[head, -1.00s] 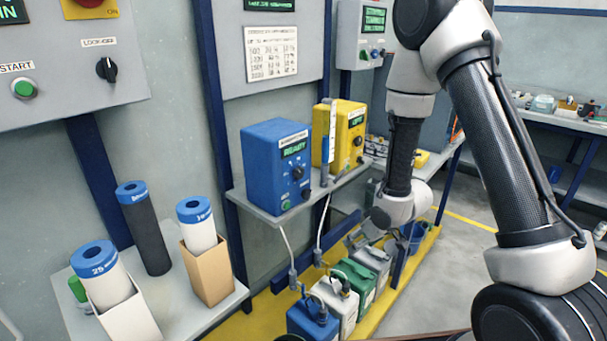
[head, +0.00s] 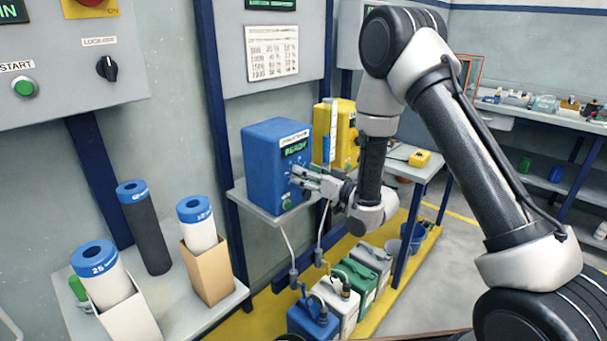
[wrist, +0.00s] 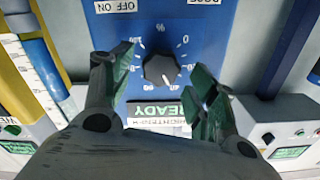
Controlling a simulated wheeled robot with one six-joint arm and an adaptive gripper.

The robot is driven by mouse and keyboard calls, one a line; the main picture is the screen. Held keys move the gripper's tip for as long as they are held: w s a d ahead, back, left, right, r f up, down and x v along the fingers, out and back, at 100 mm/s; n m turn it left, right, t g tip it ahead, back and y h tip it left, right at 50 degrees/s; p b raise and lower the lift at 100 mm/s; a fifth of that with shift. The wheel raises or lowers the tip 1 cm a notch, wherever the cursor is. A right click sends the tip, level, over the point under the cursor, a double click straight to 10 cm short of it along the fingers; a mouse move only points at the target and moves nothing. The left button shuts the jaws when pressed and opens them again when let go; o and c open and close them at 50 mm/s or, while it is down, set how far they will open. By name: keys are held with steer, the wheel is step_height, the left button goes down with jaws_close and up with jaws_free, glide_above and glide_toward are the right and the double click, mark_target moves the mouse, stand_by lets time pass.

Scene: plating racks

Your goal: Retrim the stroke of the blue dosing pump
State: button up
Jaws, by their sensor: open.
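The blue dosing pump (head: 270,170) stands on a wall shelf and shows a green READY display (head: 295,148). In the wrist view its front face (wrist: 225,18) appears upside down, with a black stroke knob (wrist: 160,69) inside a percent scale. My gripper (head: 298,177) is at the front of the pump in the head view and hides most of the knob area. In the wrist view my gripper (wrist: 150,75) is open, with one finger on each side of the knob. I cannot tell whether either finger touches it.
A yellow pump (head: 345,125) stands right beside the blue one, with a clear graduated tube (wrist: 45,82) between them. Several canisters (head: 335,300) stand on the yellow floor platform below. A side shelf (head: 185,310) holds blue-capped cylinders.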

steer(key=shift+w+a, duration=0.5)
steer(key=c, duration=1)
steer(key=n, duration=0.4)
steer(key=o, duration=1)
steer(key=v, duration=0.7)
steer(key=shift+s, duration=0.25)
